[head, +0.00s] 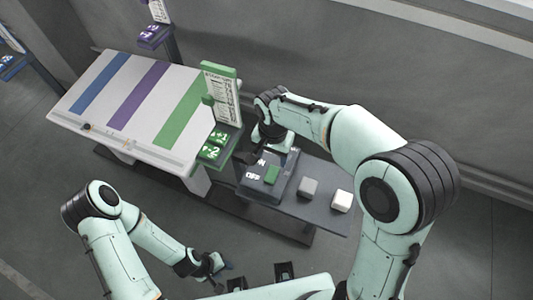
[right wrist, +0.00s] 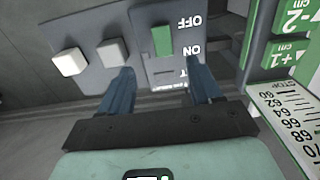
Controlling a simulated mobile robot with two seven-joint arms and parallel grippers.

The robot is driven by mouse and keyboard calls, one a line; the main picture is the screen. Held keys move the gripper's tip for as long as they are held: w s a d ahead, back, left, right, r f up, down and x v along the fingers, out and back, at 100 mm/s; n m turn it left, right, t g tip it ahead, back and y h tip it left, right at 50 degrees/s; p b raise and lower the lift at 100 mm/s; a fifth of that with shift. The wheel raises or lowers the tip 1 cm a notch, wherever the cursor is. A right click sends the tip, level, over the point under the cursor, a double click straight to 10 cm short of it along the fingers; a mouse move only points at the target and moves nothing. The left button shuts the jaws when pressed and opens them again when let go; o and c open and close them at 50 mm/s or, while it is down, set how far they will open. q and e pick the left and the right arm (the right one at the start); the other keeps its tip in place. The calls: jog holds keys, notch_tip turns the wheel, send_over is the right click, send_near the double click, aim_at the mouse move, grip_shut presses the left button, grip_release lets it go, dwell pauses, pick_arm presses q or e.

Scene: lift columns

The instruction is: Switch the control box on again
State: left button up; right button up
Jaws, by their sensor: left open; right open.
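The control box (head: 284,190) is a dark grey box on a low grey table, with a green switch (head: 271,174) beside white ON and OFF labels. In the right wrist view the switch (right wrist: 161,40) stands beside the labels, in front of my fingers; I cannot tell which way it is set. My right gripper (head: 250,157) is at the box's far left edge, partly hidden by its own arm. In the right wrist view its fingers (right wrist: 162,78) are apart with nothing between them. My left gripper (head: 218,265) is open and empty, low in the head view, away from the box.
A grey block (head: 308,187) and a white block (head: 342,201) sit right of the box. Left stands a white panel (head: 110,80) with blue, purple and green stripes. A green column with a scale (head: 222,95) and +1, -2 buttons (head: 213,145) is close to my right gripper.

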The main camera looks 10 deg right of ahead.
jog(key=b, duration=0.2)
send_near(271, 176)
notch_tip(271, 176, down, 7)
jog(key=shift+f, duration=0.7)
pick_arm(q)
jog(key=shift+s+f, duration=0.15)
jog(key=shift+f, duration=0.4)
jog(key=shift+s+f, duration=0.15)
jog(key=shift+f, duration=0.35)
